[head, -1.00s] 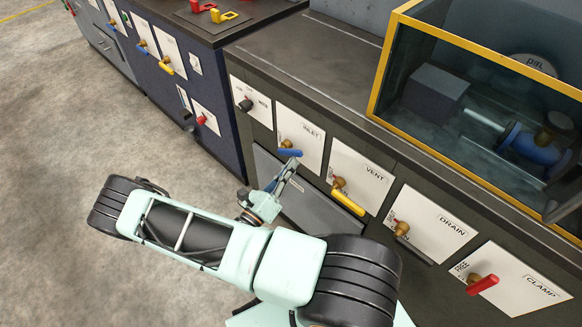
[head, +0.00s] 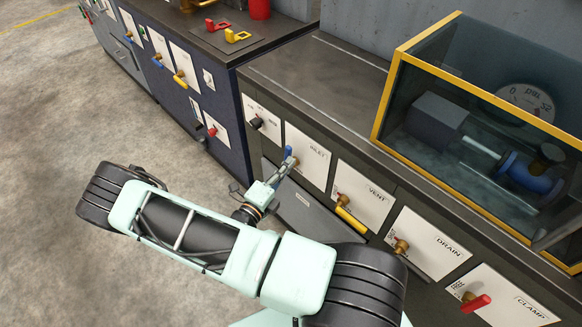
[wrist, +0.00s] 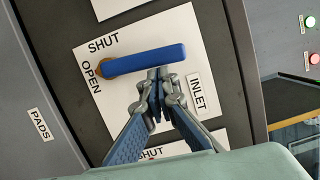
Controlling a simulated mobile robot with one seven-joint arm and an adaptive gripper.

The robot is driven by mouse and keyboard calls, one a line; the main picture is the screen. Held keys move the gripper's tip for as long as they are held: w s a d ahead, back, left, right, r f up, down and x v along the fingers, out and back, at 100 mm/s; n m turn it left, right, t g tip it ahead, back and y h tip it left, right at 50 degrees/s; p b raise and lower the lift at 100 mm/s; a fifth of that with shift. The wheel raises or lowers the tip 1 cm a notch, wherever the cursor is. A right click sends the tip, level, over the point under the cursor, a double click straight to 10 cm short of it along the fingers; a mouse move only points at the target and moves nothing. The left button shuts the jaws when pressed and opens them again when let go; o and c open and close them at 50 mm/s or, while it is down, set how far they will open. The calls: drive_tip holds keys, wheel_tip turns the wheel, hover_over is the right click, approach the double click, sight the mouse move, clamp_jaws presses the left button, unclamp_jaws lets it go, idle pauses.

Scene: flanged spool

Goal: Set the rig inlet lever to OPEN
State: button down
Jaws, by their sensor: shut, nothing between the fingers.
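The blue inlet lever (head: 289,152) stands roughly upright on its white INLET plate (head: 314,168) in the head view. In the wrist view the lever (wrist: 148,60) runs across the turned picture, its brass hub end beside the word OPEN and its free end pointing away from that word. SHUT is printed to the side of the hub. My gripper (wrist: 158,76) is shut and empty, its fingertips at the lever's lower edge in the wrist view; whether they touch is unclear. In the head view my gripper (head: 287,167) is close to the lever hub.
The yellow VENT lever (head: 351,219), DRAIN knob (head: 401,247) and red CLAMP lever (head: 476,303) are to the right on the same front. A yellow-framed glass case (head: 470,140) stands on top. Open floor (head: 60,90) is at left.

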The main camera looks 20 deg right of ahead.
drive_tip(key=shift+w+a+r, duration=0.1)
drive_tip(key=shift+w+r, duration=0.05)
drive_tip(key=shift+w, duration=0.3)
idle(0.4)
